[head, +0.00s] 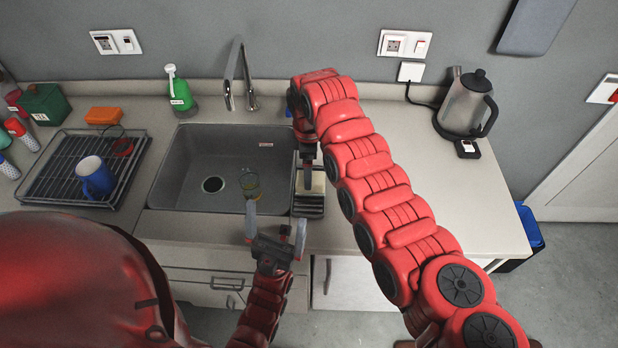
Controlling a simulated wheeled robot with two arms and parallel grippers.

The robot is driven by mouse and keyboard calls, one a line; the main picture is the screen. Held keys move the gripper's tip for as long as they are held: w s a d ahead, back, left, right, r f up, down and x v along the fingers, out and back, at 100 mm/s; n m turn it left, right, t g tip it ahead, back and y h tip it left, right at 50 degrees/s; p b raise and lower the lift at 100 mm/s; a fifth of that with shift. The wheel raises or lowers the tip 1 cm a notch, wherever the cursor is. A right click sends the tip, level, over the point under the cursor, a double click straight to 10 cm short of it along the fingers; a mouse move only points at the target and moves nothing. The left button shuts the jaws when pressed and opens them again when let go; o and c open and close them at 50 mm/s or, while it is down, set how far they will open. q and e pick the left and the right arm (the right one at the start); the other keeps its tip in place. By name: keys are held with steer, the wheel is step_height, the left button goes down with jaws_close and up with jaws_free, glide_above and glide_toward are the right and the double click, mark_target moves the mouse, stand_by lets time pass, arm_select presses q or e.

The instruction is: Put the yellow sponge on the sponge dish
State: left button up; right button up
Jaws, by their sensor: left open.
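A pale yellow sponge (318,182) shows at the right edge of the sink, in or just over the dark sponge dish (309,208). My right gripper (308,178) reaches down at the sponge and partly hides it. Whether its jaws are closed on the sponge, and whether the sponge rests on the dish, I cannot tell. My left gripper (276,226) is open and empty in front of the sink's front edge, to the lower left of the dish.
A glass (249,184) shows at the sink (178,165), near my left gripper's fingertip. A faucet (236,75) stands behind the sink. A rack (57,190) with a blue mug (95,177) is at left.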

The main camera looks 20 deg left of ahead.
step_height(320, 180, up, 8)
steer(key=b, duration=0.2)
stand_by(0.4)
